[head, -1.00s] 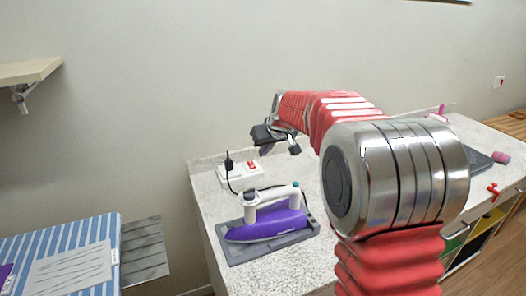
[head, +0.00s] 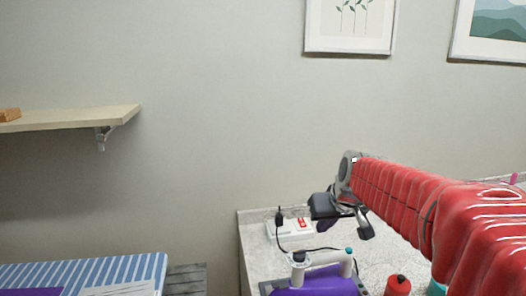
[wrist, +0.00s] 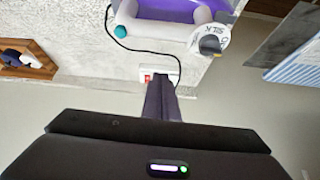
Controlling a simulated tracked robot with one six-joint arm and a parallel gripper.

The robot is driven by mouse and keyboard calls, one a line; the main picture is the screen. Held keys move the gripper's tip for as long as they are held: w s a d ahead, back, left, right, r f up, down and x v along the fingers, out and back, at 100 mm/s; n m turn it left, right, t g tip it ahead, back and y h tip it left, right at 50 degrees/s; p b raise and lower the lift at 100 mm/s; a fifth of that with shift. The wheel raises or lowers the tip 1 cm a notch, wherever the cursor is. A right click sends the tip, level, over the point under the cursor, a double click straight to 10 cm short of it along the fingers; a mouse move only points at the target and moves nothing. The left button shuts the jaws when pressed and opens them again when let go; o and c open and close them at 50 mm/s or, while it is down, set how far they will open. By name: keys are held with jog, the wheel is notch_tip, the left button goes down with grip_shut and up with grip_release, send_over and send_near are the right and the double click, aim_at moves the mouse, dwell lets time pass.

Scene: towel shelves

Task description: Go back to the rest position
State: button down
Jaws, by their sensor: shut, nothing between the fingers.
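My gripper (head: 342,222) is in the air in front of the wall, above the back of the speckled counter (head: 253,250), on my outstretched red-sleeved arm. In the wrist view its two dark fingers (wrist: 162,92) are together with nothing between them, and their tips overlap the view of the white power strip. I cannot tell the exact height of the fingers over the counter.
A purple iron (head: 312,285) stands on the counter, its cord running toward the white power strip (head: 288,233) with a red switch. A blue-striped board (head: 130,268) is at lower left. A wall shelf (head: 75,118) is above it.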

jog(key=s+f, duration=0.2)
jog(key=s, duration=1.2)
jog(key=s+f+m+g+h, duration=0.1)
jog(key=s+f, duration=0.2)
jog(key=s, duration=1.1)
jog(key=shift+m, duration=0.3)
jog(key=shift+s, duration=0.1)
